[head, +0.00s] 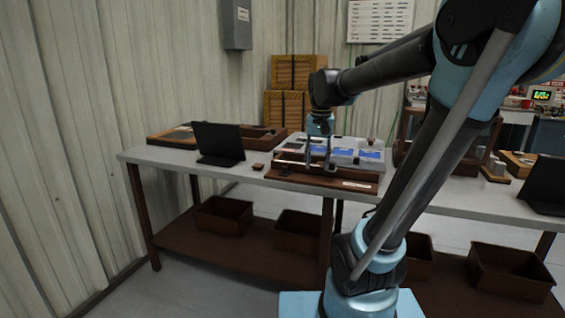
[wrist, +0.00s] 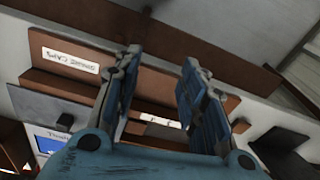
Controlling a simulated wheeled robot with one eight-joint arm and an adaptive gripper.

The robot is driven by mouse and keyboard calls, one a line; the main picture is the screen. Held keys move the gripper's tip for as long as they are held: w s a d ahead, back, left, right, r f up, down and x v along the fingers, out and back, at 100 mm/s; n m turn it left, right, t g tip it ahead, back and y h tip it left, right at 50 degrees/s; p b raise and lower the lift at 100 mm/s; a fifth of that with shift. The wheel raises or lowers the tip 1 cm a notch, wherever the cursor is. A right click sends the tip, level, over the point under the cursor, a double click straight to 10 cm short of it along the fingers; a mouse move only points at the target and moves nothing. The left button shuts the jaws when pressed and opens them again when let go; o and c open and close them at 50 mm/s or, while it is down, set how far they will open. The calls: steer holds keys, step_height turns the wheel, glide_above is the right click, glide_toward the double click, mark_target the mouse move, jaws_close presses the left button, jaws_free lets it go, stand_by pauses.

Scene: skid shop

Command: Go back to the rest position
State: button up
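My gripper (head: 319,168) points down over the workbench at the end of my bent arm, just above or at a brown wooden holder (head: 330,183) with a white label on its front. In the wrist view my gripper (wrist: 162,60) has its two fingers well apart, with no object held between them. The brown holder (wrist: 70,85) shows behind the fingers, with its label at the upper left. Whether the fingertips touch the holder cannot be told.
The workbench (head: 240,182) carries a dark laptop (head: 218,143), an open wooden box (head: 262,139) and a grey panel with blue screens (head: 368,154). Brown bins (head: 225,215) stand on its lower shelf. A second laptop (head: 545,185) is at the right. Corrugated wall closes the left.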

steer(key=s+d+f+n, duration=0.1)
steer(key=s+d+f, duration=0.2)
steer(key=s+f, duration=0.5)
steer(key=s+d+f+n+t, duration=0.1)
steer(key=s+d+f, duration=0.3)
steer(key=s+f, duration=0.4)
steer(key=shift+s+d+f, duration=0.2)
steer(key=shift+s+f, duration=0.1)
steer(key=shift+s, duration=0.5)
